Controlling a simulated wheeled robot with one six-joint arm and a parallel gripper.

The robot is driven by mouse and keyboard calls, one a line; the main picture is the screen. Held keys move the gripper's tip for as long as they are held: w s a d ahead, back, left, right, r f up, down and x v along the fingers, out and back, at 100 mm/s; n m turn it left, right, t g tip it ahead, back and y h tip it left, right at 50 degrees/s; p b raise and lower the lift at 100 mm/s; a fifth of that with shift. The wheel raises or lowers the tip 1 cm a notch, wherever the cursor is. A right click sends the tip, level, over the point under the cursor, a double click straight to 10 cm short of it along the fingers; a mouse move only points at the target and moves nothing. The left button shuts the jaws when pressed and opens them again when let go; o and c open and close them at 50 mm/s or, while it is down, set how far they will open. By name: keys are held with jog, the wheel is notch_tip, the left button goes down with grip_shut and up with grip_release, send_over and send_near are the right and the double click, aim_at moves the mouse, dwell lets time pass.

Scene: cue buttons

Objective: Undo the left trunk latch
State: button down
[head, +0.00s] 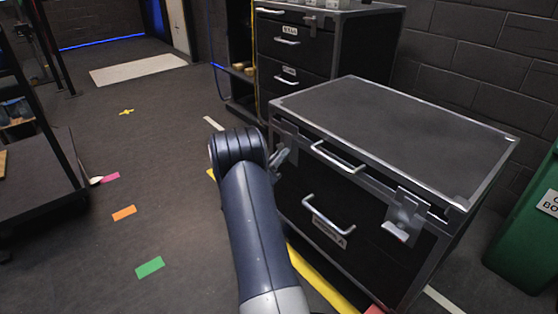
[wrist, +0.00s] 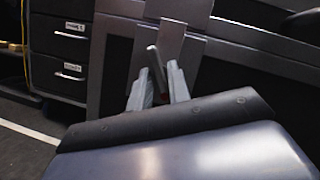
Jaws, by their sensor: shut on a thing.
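The black trunk (head: 400,115) with metal edges stands at the right of the head view, its lid down. The left trunk latch (head: 288,132) is on its front left, partly hidden by my gripper. In the wrist view its metal plate (wrist: 172,38) is at the top centre and its grey lever (wrist: 156,72) sticks out below. My gripper (head: 281,157) is at this latch. In the wrist view my gripper (wrist: 160,88) has a finger on each side of the lever and is shut on it. The right latch (head: 405,212) has its lever sticking out at the bottom.
A lid handle (head: 338,158) and a lower front handle (head: 328,216) stick out between the latches. A drawer cabinet (head: 292,45) stands behind the trunk, a green bin (head: 530,225) to its right. The floor on the left is open, with coloured tape marks (head: 124,212).

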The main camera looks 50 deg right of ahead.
jog(key=m+g, duration=0.2)
jog(key=m, duration=0.2)
jog(key=m+g, duration=0.2)
jog(key=m, duration=0.2)
jog(key=shift+w+f, duration=0.1)
jog(key=shift+f, duration=0.05)
jog(key=shift+m+g, duration=0.3)
jog(key=shift+g, duration=0.1)
jog(key=c, duration=1.6)
grip_release()
jog(key=shift+o, duration=0.2)
jog(key=p+v, duration=0.3)
jog(key=v, duration=0.7)
jog(key=shift+a+f, duration=0.25)
jog(key=shift+a, duration=0.05)
